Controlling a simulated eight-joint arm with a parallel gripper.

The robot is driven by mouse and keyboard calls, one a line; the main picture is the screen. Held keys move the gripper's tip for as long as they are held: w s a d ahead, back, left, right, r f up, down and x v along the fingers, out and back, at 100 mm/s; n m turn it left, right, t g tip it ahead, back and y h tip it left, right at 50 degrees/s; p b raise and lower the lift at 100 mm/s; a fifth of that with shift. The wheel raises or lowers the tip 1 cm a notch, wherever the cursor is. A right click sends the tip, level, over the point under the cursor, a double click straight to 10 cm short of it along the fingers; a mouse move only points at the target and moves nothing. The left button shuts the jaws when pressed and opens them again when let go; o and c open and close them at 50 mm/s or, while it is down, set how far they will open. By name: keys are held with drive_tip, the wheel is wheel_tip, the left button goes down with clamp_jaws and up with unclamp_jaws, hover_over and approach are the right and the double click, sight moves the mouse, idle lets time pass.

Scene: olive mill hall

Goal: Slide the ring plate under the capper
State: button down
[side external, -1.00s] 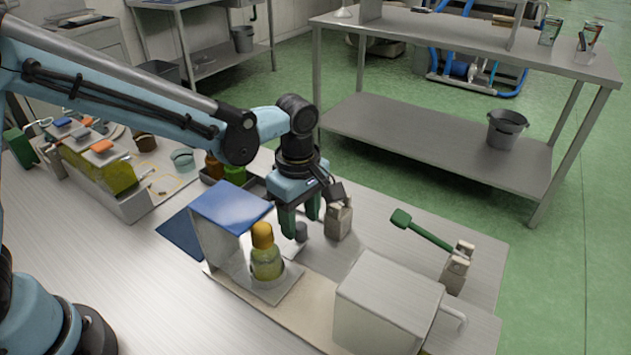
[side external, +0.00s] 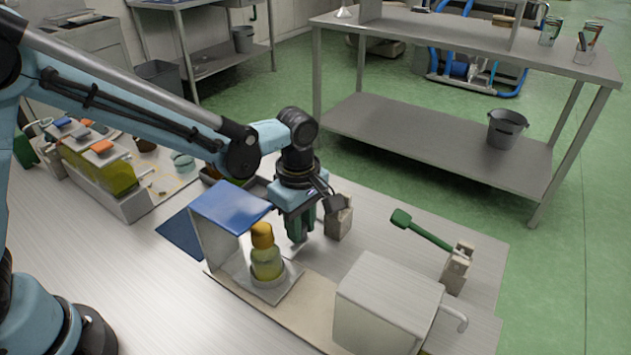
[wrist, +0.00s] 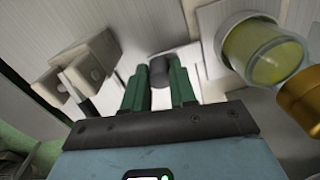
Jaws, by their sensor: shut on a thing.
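The ring plate (side external: 288,284) lies flat at the housing's foot, and a bottle (side external: 267,262) of yellow-green liquid with an orange-yellow top stands upright in its ring. My gripper (side external: 300,238) is low behind the bottle. In the wrist view its green fingers (wrist: 160,80) are shut on a dark grey knob (wrist: 159,69) above a pale plate. A blue-topped metal housing (side external: 232,207) stands left of the bottle; I cannot tell whether it is the capper. The bottle also shows in the wrist view (wrist: 262,52), close to the fingers.
A beige block (side external: 340,222) stands just right of my gripper. A green-ended lever (side external: 425,233) on a block and a white box (side external: 390,300) with a bent handle stand farther right. Bare bench lies between them. A blue mat (side external: 182,233) lies left of the housing.

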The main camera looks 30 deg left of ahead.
drive_tip(key=shift+a, duration=0.1)
drive_tip(key=shift+a, duration=2.05)
drive_tip(key=c, duration=0.9)
unclamp_jaws()
drive_tip(key=shift+d+r, duration=0.1)
drive_tip(key=shift+r, duration=0.05)
wheel_tip(320, 180, up, 12)
